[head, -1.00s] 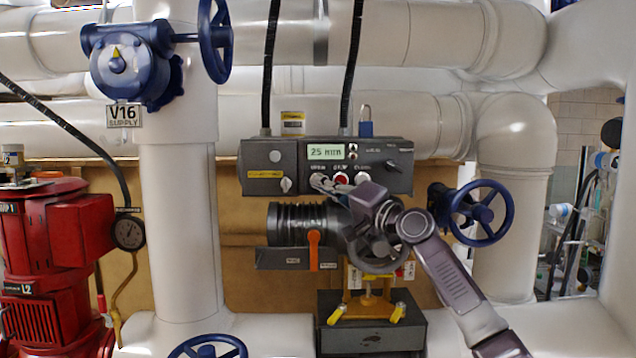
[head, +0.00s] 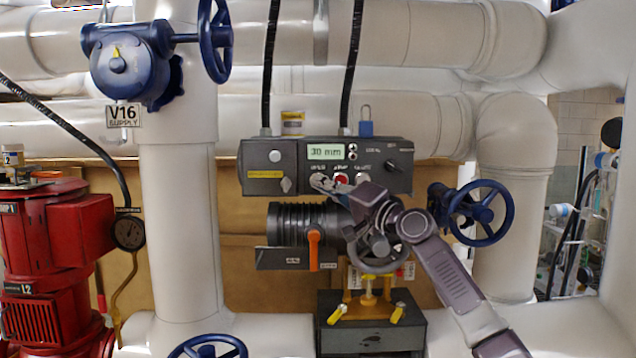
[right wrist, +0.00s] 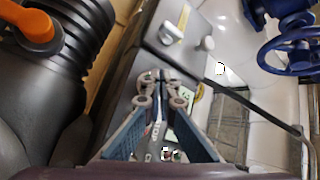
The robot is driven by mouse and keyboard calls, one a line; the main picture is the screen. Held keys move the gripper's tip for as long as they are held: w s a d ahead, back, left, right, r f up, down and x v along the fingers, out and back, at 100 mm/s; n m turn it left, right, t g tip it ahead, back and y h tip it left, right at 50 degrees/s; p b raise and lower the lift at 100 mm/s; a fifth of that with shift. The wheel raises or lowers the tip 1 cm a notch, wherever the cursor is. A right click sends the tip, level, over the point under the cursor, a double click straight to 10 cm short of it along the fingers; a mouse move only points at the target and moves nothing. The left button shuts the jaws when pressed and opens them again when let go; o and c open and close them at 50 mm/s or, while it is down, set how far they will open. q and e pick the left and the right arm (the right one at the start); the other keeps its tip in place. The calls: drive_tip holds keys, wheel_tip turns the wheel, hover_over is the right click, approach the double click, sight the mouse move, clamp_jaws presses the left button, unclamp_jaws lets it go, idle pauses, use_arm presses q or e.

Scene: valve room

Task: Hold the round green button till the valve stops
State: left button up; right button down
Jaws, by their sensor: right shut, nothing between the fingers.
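The grey control box (head: 260,160) hangs in the middle of the head view, with a lit display (head: 326,152) reading about 30 mm. Below the display is a row of buttons, with a red button (head: 341,179) in the middle. My right gripper (head: 321,183) is shut and empty, its tips at the left end of this row. The round green button is not clearly seen; the fingertips cover that spot, and I cannot tell if they touch it. The right wrist view shows the closed fingertips (right wrist: 160,80) against the box face. My left gripper is not in view.
A black ribbed valve body (head: 300,222) with an orange lever (head: 314,250) sits below the box, close to my right arm. A blue handwheel (head: 482,213) stands to the right. A red pump (head: 60,260) stands at the left, and white pipes surround the area.

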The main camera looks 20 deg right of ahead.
drive_tip(key=shift+s, duration=0.1)
idle(0.6)
drive_tip(key=shift+s+a+p, duration=0.2)
drive_tip(key=shift+s+p, duration=0.15)
drive_tip(key=shift+s, duration=0.35)
drive_tip(key=s+p, duration=0.1)
drive_tip(key=s+a+p, duration=0.1)
drive_tip(key=s, duration=0.1)
drive_tip(key=s+p, duration=0.1)
drive_tip(key=shift+s+a, duration=0.25)
drive_tip(key=shift+s, duration=0.15)
drive_tip(key=shift+f, duration=0.1)
